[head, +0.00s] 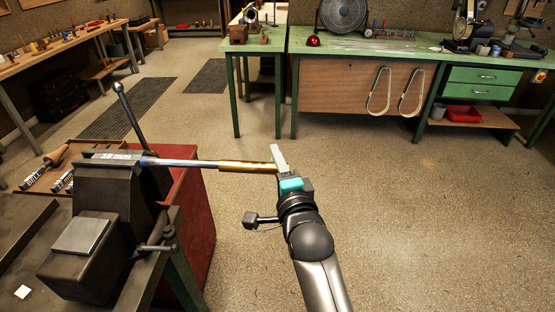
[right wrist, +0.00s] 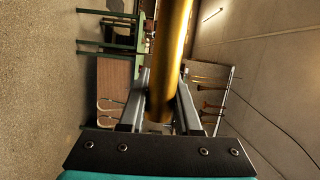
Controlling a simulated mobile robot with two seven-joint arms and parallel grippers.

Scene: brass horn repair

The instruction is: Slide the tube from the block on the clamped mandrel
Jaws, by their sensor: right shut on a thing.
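The brass tube (head: 247,167) lies level in the head view, in line with the steel mandrel (head: 185,163). Its left end meets the mandrel's free end. I cannot tell how far the mandrel reaches inside it. The mandrel is clamped in a dark vise (head: 105,188) at the left, by a marked piece reading in mm. My right gripper (head: 280,160) is shut on the tube's right end. In the right wrist view the tube (right wrist: 172,55) runs between the two fingers of the gripper (right wrist: 160,100). My left gripper is not in view. I cannot make out a separate wooden block.
Labelled, handled tools (head: 62,170) lie on the bench behind the vise. A red cabinet (head: 200,210) stands under the bench. A vise lever (head: 130,112) rises behind the mandrel. Green benches (head: 350,45) stand far back. Open floor lies right of the tube.

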